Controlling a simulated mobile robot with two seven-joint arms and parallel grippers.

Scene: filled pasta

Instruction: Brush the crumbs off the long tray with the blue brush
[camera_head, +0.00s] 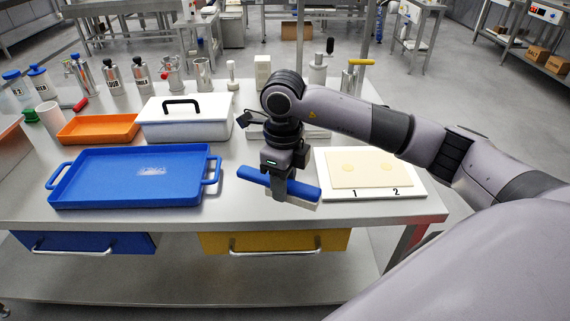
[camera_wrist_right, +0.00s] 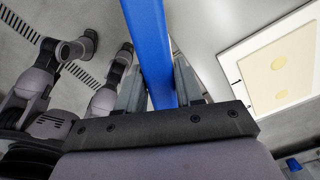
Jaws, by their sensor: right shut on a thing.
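The long blue tray (camera_head: 105,180) lies on the left part of the steel table, with a handle at each end. A whitish patch of crumbs (camera_head: 152,171) lies near the middle of its floor. My right gripper (camera_head: 280,190) is shut on the blue brush (camera_head: 305,191) and holds it near the table's front, to the right of the tray and apart from it. The brush has a blue handle with a pale strip beneath it. In the right wrist view the blue handle (camera_wrist_right: 148,45) runs between the fingers. My left gripper is not in view.
A white board (camera_head: 400,191) with a dough sheet, marked 1 and 2, lies right of the brush. A white lidded box (camera_head: 186,122) and an orange tray (camera_head: 98,128) stand behind the blue tray. Several canisters and bottles line the back. Bare tabletop separates tray and brush.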

